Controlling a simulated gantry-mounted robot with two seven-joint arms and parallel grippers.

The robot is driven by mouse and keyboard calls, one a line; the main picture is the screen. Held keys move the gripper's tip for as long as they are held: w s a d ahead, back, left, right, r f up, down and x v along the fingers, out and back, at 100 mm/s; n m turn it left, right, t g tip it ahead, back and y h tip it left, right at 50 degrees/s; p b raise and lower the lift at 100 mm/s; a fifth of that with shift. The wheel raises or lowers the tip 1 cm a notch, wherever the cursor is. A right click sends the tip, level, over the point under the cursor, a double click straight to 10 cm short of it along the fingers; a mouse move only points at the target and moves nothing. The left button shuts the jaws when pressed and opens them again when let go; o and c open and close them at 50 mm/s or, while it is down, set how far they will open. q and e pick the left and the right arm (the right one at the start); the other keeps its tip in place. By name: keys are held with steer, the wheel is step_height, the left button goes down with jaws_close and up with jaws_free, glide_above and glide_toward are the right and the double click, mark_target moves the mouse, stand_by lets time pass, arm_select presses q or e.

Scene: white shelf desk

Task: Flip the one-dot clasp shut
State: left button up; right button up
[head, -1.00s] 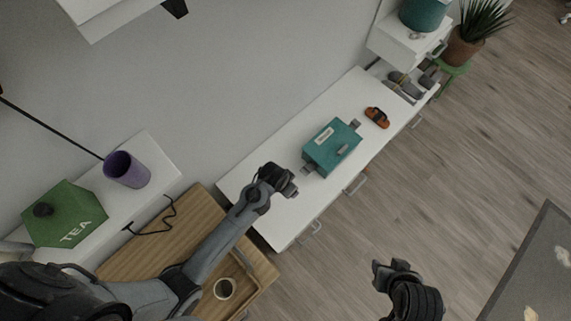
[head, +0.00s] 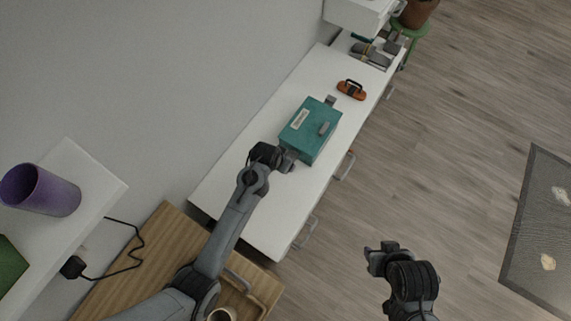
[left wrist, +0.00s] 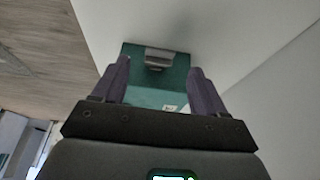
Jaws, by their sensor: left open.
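A teal box (head: 311,133) sits on the white desk, with a pale label and a grey handle on its lid. A grey clasp (head: 331,100) sticks out at its far end. In the left wrist view a grey clasp (left wrist: 160,58) shows on the teal box (left wrist: 135,90), ahead of and between the fingers. No dots can be made out on either clasp. My left gripper (head: 290,160) is at the near end of the box and hides much of that end. Its fingers (left wrist: 160,80) are open with nothing held. My right gripper (head: 382,250) is over the floor, away from the desk.
An orange brush-like object (head: 352,90) lies on the desk beyond the box. A grey tray of items (head: 370,54) stands at the far end. The near part of the white desk (head: 262,215) is clear. A wooden surface (head: 150,245) lies below my left arm.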

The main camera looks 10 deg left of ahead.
mark_target(291, 158)
arm_select(q)
steer(key=shift+b+x, duration=1.4)
steer(key=shift+x, duration=1.75)
jaws_close()
